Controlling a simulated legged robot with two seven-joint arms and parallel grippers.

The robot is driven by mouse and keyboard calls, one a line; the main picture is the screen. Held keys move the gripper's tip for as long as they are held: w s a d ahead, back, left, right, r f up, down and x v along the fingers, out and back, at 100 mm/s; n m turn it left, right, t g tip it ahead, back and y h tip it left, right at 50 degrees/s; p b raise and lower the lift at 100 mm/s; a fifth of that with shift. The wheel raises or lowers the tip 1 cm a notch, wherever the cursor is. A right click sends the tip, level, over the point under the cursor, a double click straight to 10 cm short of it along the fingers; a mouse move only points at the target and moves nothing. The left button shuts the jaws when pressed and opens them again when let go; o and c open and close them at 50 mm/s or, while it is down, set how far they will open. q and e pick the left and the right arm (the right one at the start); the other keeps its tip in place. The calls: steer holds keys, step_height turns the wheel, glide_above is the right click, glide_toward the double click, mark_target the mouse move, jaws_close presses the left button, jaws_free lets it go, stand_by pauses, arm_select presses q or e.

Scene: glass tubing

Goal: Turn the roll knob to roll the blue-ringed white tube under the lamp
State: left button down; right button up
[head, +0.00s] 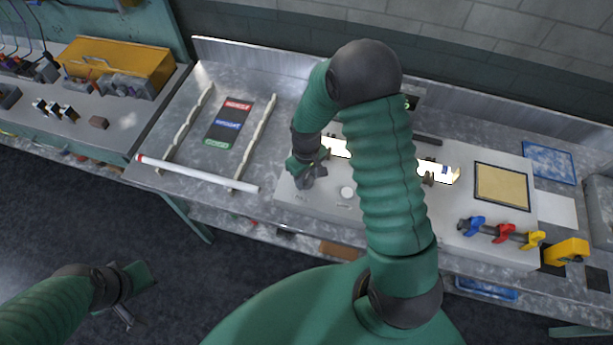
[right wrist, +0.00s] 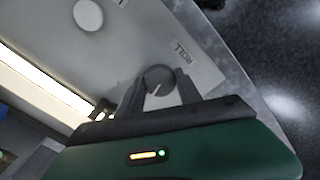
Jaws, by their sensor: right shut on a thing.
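The grey roll knob (right wrist: 157,78) sits beside its ROLL label (right wrist: 182,55) on the pale panel in the right wrist view. My right gripper (right wrist: 158,92) is shut on it, one finger on each side. In the head view my right gripper (head: 307,177) is at the panel's left end and hides the knob. The bright lamp area (head: 437,172) shows on both sides of my right arm, which covers its middle. I cannot clearly make out the blue-ringed tube; a small blue mark shows in the glare. My left gripper (head: 124,308) hangs empty over the floor, its jaw opening unclear.
A white tube with a red end (head: 200,178) lies across the front of the wavy rack rails (head: 188,130). A round white button (head: 347,193) is right of my right gripper. Blue, red (head: 504,233) and yellow taps line the panel's right end.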

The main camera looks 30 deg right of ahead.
mark_target(306, 178)
steer(key=shift+w+n, duration=0.2)
steer(key=shift+n, duration=0.8)
steer(key=o, duration=1.1)
steer(key=shift+c, duration=0.2)
steer(key=o, duration=0.3)
step_height(306, 178, up, 17)
steer(key=b, duration=0.1)
steer(key=shift+f+b, duration=0.15)
steer(key=shift+b, duration=0.2)
